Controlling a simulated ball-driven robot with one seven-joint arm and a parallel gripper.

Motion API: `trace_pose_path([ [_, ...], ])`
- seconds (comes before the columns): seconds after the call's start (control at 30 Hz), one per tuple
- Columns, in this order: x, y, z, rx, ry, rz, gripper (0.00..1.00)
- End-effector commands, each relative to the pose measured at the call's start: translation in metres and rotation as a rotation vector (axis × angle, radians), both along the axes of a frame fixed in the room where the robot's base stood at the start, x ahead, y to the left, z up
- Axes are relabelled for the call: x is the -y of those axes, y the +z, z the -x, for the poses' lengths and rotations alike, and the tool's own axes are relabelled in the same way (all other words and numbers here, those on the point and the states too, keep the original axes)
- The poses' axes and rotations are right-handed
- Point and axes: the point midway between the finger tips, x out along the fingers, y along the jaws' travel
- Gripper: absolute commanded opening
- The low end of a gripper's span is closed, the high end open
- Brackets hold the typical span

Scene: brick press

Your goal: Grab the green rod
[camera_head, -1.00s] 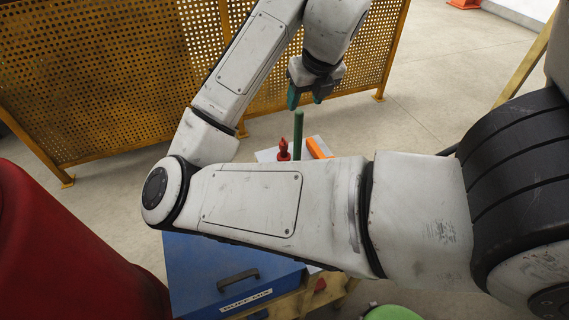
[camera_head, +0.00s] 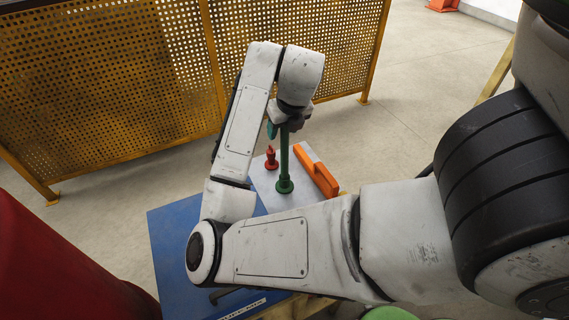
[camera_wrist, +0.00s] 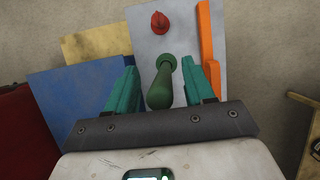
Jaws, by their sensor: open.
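The green rod (camera_head: 284,160) stands upright on a round green base on a light grey plate (camera_head: 270,200). My gripper (camera_head: 280,128) is above the plate at the rod's upper end. In the wrist view, my gripper (camera_wrist: 162,90) is open, with one teal finger on each side of the green rod (camera_wrist: 161,86). Gaps show between the rod and both fingers, so it is not held. In the head view, part of the rod's top is hidden by my gripper.
A red peg (camera_head: 271,160) stands left of the rod, and an orange bar (camera_head: 316,172) lies to its right. A blue box (camera_head: 180,240) is beside the plate. A yellow perforated fence (camera_head: 110,90) stands behind. A red rounded object (camera_head: 60,260) is at left.

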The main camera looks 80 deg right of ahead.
Motion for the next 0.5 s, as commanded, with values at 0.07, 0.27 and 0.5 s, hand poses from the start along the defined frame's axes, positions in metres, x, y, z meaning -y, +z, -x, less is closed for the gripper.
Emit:
trace_pose_path([
  [0.07, 0.0004, -0.0014, -0.0004, 0.000, 0.001, 0.000, 0.53],
  [0.27, 0.0004, -0.0013, -0.0003, 0.000, 0.000, 0.000, 0.49],
  [0.5, 0.0004, -0.0011, -0.0002, -0.001, 0.000, 0.001, 0.26],
])
